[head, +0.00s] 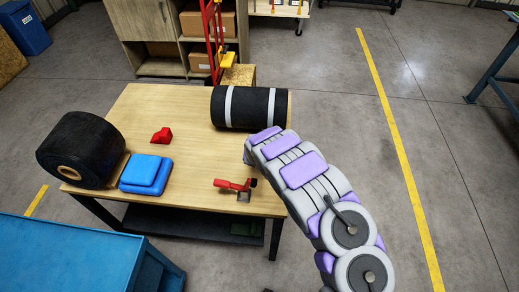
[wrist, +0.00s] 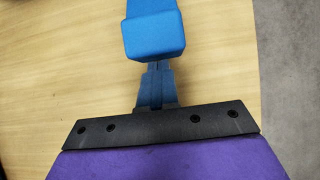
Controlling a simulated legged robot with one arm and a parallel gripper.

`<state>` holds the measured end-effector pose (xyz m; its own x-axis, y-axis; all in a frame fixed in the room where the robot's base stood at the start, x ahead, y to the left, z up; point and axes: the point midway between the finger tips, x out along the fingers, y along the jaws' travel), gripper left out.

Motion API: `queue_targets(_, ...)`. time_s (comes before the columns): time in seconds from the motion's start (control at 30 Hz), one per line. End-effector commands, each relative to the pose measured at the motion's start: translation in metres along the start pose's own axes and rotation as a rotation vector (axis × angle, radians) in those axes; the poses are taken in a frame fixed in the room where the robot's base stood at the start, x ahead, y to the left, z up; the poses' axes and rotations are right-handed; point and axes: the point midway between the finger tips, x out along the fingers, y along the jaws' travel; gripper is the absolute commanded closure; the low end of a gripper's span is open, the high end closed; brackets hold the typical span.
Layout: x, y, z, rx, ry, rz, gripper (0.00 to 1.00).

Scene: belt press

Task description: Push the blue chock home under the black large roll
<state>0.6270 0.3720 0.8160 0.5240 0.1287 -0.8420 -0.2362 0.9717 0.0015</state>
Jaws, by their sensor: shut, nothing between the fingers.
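A blue block (wrist: 153,37), which looks like the blue chock, lies just ahead of my gripper (wrist: 155,70) in the wrist view. The gripper's fingers are shut and empty, pointing at its near face. I cannot tell whether they touch it. In the head view my arm hides the fingertips, and this block does not show clearly. A thick, plain black roll (head: 80,148) with a brown core lies at the table's left end. A black roll with two white bands (head: 250,107) lies at the back right, beyond my arm. The rolls are not clearly visible in the wrist view.
On the wooden table (head: 190,160) are a blue stepped stack (head: 146,174) near the left roll, a red block (head: 161,135) and a red clamp-like piece (head: 235,187). A blue cabinet (head: 80,255) stands at front left. The table's middle is clear; its right edge is close to my gripper.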

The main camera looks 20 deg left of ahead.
Motion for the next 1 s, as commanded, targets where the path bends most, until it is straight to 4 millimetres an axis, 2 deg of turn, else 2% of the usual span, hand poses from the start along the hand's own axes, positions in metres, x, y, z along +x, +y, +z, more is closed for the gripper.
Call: queue_targets(1.0, 0.014, 0.003, 0.023, 0.003, 0.003, 0.003, 1.0)
